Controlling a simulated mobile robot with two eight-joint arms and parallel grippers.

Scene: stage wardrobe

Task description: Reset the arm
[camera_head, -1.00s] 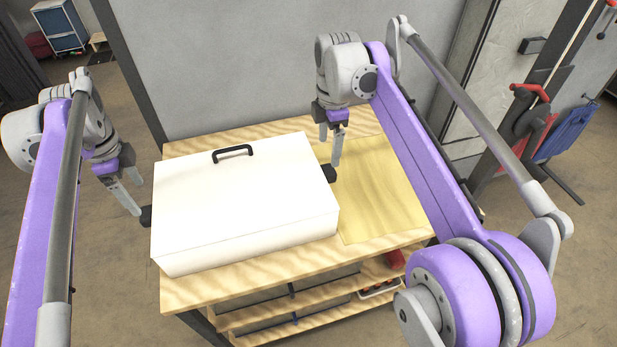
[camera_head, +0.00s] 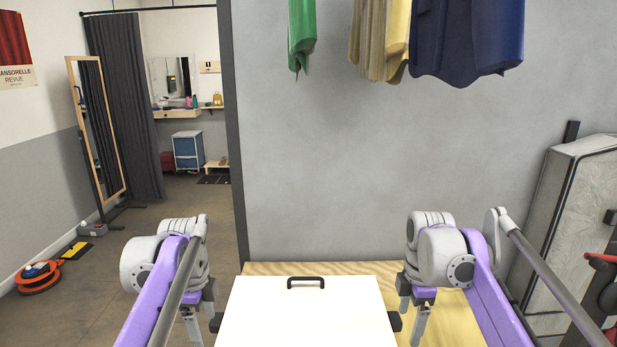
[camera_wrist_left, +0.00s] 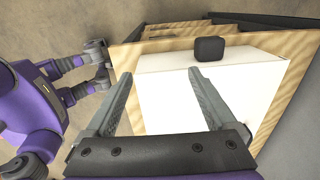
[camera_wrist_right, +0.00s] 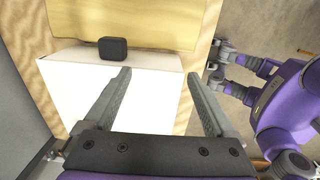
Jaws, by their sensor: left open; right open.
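My right gripper (camera_head: 413,318) hangs fingers-down beside the right side of a white case with a black top handle (camera_head: 308,312). In the right wrist view its two fingers (camera_wrist_right: 160,88) are spread wide with nothing between them. My left gripper (camera_head: 199,325) hangs beside the case's left side, its lower part cut by the frame edge. In the left wrist view its fingers (camera_wrist_left: 160,85) are apart and empty. A black side knob (camera_wrist_left: 209,48) on the case shows beyond the left fingers, and another (camera_wrist_right: 112,48) beyond the right fingers.
The case stands on a wooden bench (camera_head: 262,268) with a yellow mat (camera_head: 452,318) at its right. A grey wall rises behind, with hanging garments (camera_head: 455,40) above. A tall grey cabinet (camera_head: 580,200) stands right. Open floor lies left, with an orange cable reel (camera_head: 38,277).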

